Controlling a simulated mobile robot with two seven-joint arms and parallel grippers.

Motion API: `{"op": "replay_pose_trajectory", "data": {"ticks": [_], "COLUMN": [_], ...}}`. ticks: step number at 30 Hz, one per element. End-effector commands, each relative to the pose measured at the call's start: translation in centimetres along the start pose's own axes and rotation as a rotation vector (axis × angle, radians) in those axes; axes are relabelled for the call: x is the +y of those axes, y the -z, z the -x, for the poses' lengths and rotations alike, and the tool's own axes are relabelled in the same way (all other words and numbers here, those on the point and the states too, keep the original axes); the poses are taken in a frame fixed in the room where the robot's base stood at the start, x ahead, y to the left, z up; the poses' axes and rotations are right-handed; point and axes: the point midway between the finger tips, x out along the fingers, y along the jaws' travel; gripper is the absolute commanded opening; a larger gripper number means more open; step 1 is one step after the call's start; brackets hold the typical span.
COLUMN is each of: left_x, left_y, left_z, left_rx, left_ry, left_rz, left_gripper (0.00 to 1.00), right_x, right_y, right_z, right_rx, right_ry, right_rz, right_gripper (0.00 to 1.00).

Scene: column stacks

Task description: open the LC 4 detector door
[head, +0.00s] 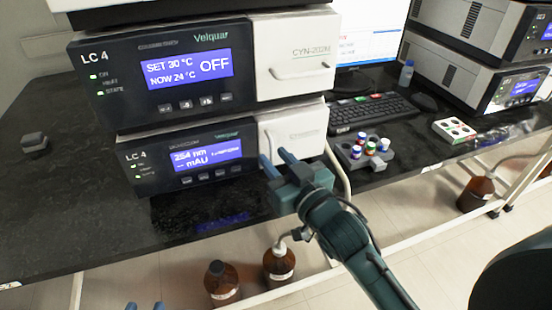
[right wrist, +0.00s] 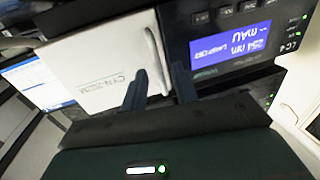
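The LC 4 detector (head: 200,160) is the lower unit of the stack, its blue screen reading 254 nm mAU. Its white door (head: 300,132) is closed in the right part of its front; it also shows upside down in the right wrist view (right wrist: 95,70). The door's upright handle (right wrist: 155,50) is at the edge nearest the screen. My right gripper (head: 277,158) is open at this handle, with a finger on each side of the handle's end in the right wrist view (right wrist: 159,68); contact cannot be told. My left gripper (head: 145,306) shows only two separated fingertips at the bottom edge.
Another LC 4 unit (head: 170,70), showing SET 30 °C, sits directly above. A grey vial rack (head: 362,160) and keyboard (head: 372,112) are to the right. Brown bottles (head: 222,283) stand below the bench edge. The black bench (head: 60,200) is mostly clear at left.

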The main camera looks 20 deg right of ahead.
Motion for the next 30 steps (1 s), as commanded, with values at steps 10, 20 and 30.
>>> {"op": "replay_pose_trajectory", "data": {"ticks": [10, 20, 30], "left_x": [0.0, -0.01, -0.03], "left_y": [0.14, 0.23, 0.2], "left_z": [0.03, 0.06, 0.06], "left_rx": [0.004, 0.006, 0.005], "left_ry": [0.0, 0.001, 0.001], "left_rz": [-0.001, -0.001, -0.001], "left_gripper": [0.36, 0.36, 0.36], "right_x": [-0.02, -0.01, -0.01], "right_y": [0.01, 0.01, 0.01], "right_z": [-0.6, -0.58, -0.57], "right_rx": [0.0, 0.0, 0.0], "right_ry": [0.0, 0.0, 0.0], "right_rz": [-0.001, -0.001, 0.0], "right_gripper": [0.29, 0.05, 0.0]}}
